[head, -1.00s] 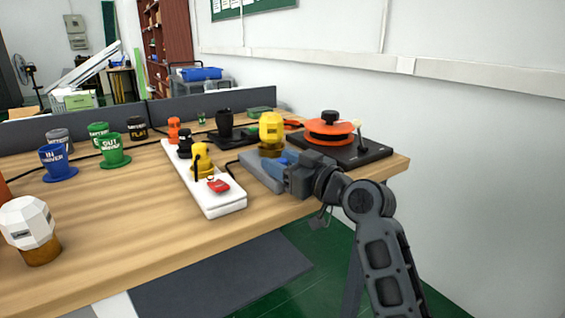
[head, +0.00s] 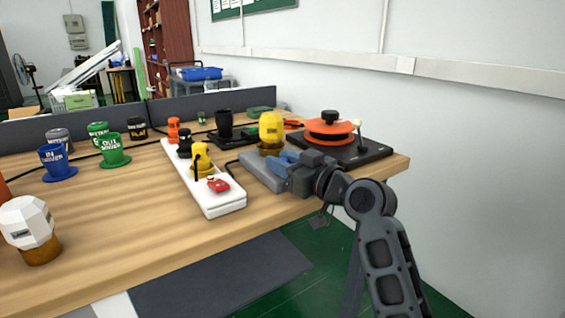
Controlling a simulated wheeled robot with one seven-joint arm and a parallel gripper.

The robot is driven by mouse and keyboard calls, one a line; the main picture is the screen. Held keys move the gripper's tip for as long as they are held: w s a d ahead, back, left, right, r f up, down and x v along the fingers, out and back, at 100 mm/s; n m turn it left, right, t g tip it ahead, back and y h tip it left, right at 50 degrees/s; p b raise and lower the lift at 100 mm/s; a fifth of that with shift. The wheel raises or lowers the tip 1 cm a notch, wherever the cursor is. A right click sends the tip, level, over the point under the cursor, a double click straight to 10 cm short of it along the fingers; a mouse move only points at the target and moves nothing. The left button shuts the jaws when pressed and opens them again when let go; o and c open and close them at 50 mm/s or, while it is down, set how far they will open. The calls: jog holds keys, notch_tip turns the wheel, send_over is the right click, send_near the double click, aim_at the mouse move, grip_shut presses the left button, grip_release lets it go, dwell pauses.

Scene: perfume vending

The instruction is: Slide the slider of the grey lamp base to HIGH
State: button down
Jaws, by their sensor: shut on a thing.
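The grey lamp base (head: 259,178) lies on the wooden table near its right front edge. A yellow bulb (head: 271,128) in a brown socket (head: 270,147) stands at its back. My gripper (head: 285,160) reaches in from the right, low over the base, with its blue fingers beside the socket. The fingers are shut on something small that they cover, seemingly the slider. The slider and its HIGH mark are hidden behind the gripper, so its position cannot be told.
A white power strip (head: 225,204) with several plugs lies left of the base. An orange and black device (head: 330,133) on a black board (head: 375,152) stands behind my gripper. A white faceted bulb (head: 27,222) and several cups, including a blue one (head: 56,162), stand further left.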

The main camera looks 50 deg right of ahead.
jog(key=d, duration=0.2)
jog(key=s+d+b, duration=0.1)
jog(key=d, duration=0.1)
jog(key=s+d, duration=0.1)
jog(key=d, duration=0.1)
jog(key=shift+d+b, duration=0.3)
jog(key=shift+b, duration=0.05)
jog(key=c, duration=0.9)
grip_release()
jog(key=shift+c, duration=0.2)
jog(key=shift+s, duration=0.1)
jog(key=s, duration=0.5)
jog(key=s+a, duration=0.1)
jog(key=s, duration=0.1)
jog(key=shift+s, duration=0.3)
